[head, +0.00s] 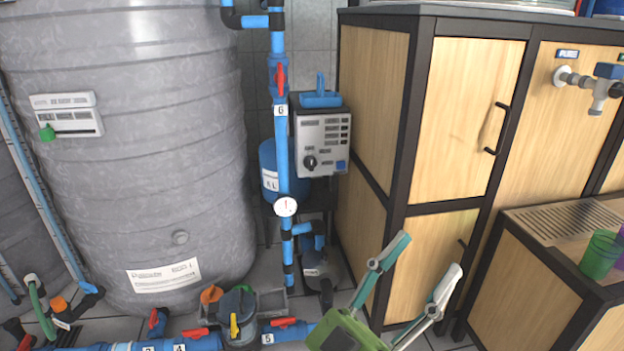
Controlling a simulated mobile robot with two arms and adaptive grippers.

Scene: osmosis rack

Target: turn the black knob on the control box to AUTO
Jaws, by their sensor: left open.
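The grey control box (335,130) stands at the back, between the blue vertical pipe and the wooden cabinet. Its black knob (310,162) sits at the lower left of the front panel. The labels are too small to read, so I cannot tell which position the knob points to. My left gripper (426,257) is at the lower right, in front of the cabinet, with its two fingers spread and nothing between them. It is apart from the box, below and to the right of it in the picture. My right gripper is not in view.
A large grey tank (130,150) fills the left. A blue vertical pipe (282,150) with a red valve handle (280,82) runs along the box's left side. The wooden cabinet (465,120) stands right of the box. Blue pipes with valves run along the floor.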

